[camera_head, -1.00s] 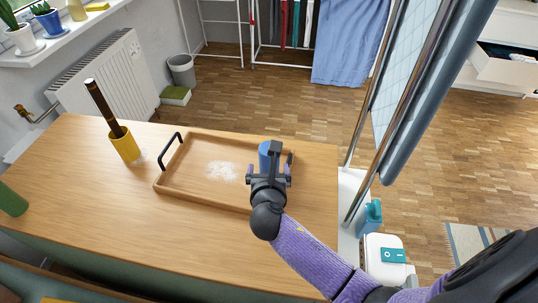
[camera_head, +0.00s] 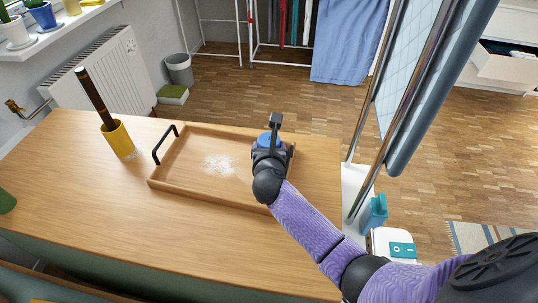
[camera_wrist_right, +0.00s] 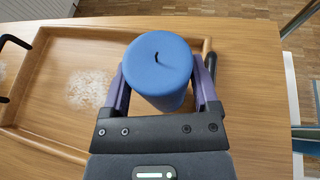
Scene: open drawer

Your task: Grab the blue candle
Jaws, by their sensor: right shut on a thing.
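The blue candle (camera_head: 267,138) is a thick cylinder with a dark wick. It stands upright at the right end of the wooden tray (camera_head: 206,194), mostly hidden behind my wrist in the head view. My right gripper (camera_head: 270,146) is shut on it. In the right wrist view, the candle (camera_wrist_right: 158,66) sits between the two purple fingers of my right gripper (camera_wrist_right: 160,88), one on each side. I cannot tell whether its base touches the tray. My left gripper is not in view.
White powder (camera_head: 219,165) lies on the tray floor. A yellow cup (camera_head: 118,140) holding a dark stick stands left of the tray's black handle (camera_head: 165,143). A green object (camera_head: 6,201) is at the left edge. The wooden tabletop (camera_head: 90,200) is clear in front.

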